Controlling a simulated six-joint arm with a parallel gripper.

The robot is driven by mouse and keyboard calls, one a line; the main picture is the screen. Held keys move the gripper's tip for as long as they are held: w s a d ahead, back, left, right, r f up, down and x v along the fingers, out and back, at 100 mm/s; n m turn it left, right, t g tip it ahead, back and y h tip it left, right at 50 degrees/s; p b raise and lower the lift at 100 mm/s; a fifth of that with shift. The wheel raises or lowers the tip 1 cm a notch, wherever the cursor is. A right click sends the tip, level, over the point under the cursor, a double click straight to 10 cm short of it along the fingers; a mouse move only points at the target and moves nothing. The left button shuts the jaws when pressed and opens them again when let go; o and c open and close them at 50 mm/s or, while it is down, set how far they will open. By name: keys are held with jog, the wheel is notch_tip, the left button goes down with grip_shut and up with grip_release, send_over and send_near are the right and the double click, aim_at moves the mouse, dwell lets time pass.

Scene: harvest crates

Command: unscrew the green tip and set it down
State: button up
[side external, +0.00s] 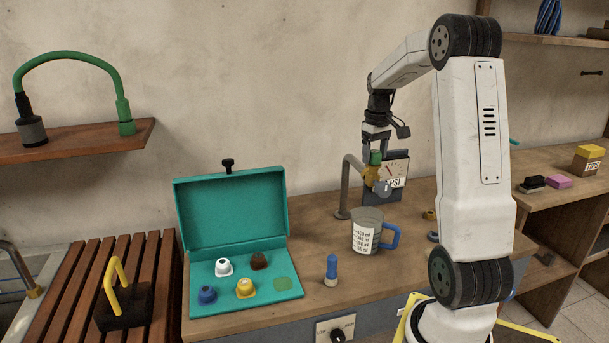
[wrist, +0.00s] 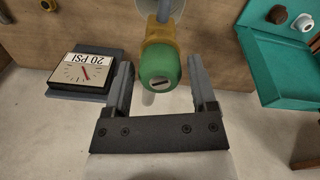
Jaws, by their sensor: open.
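The green tip (wrist: 160,66) sits on the end of a brass fitting (wrist: 160,34) on a grey pipe. In the side view the green tip (side external: 375,157) points up at the top of the brass fitting (side external: 371,176), above the bench. My gripper (side external: 376,150) is over it from above. In the wrist view my gripper (wrist: 163,80) is open, with one finger on each side of the green tip and a gap on both sides. A dark slot shows in the tip's face.
A teal case (side external: 229,213) stands open on the bench, with several coloured tips and an empty green-marked spot (side external: 283,284). A PSI gauge (side external: 396,168) stands close behind the fitting. A measuring jug (side external: 366,232) and a blue-topped object (side external: 331,268) stand in front.

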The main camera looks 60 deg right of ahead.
jog(key=shift+m, duration=0.9)
jog(key=shift+m, duration=0.8)
jog(key=shift+c, duration=0.2)
jog(key=c, duration=0.7)
jog(key=shift+o, duration=0.2)
jog(key=shift+n, duration=0.3)
